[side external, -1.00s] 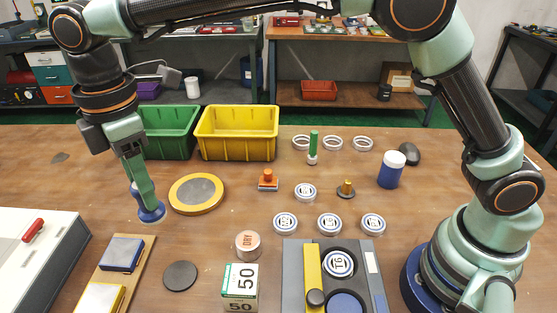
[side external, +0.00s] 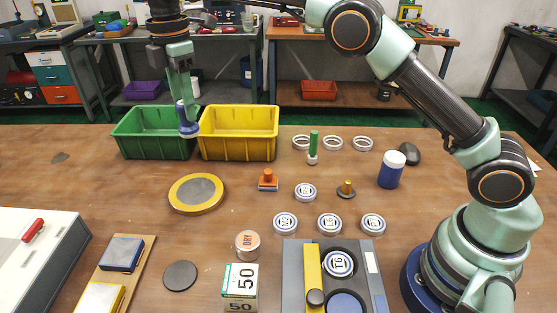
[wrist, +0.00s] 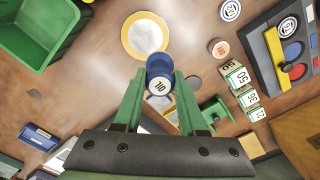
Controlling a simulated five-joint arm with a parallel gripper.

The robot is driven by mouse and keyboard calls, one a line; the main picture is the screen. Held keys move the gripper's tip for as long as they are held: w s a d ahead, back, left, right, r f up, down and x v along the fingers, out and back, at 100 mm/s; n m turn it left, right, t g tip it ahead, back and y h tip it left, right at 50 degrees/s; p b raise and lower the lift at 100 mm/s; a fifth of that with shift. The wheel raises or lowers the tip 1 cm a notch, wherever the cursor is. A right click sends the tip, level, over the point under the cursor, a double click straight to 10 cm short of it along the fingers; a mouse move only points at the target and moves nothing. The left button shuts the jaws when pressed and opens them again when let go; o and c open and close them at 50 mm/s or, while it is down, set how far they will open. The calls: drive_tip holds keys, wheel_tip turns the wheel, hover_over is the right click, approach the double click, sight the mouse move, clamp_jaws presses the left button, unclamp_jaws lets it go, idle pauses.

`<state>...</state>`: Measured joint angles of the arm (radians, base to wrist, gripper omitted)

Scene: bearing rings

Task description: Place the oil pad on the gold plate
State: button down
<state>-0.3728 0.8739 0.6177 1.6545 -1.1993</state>
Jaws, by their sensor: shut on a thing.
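The oil pad (side external: 189,130) is a blue, round-based piece with a handle. My gripper (side external: 183,97) is shut on its handle and holds it up in the air, base down. In the side view it shows in front of the green bin, well clear of the table. In the wrist view the oil pad (wrist: 157,66) is between my green fingers, its white label toward the camera. The gold plate (side external: 176,200) is a flat disc with a yellow rim and grey middle, lying bare on the table. It also shows in the wrist view (wrist: 130,42), just beyond the pad.
A green bin (side external: 150,145) and a yellow bin (side external: 238,147) stand behind the plate. An orange-handled stamp (side external: 268,181) is right of the plate, and a dark disc (side external: 180,276) lies in front. A white case (side external: 35,260) stands at left. Table around the plate is clear.

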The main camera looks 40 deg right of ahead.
wheel_tip(320, 180, down, 19)
idle(0.5)
drive_tip(key=shift+c, duration=2.4)
unclamp_jaws()
drive_tip(key=shift+f, duration=0.1)
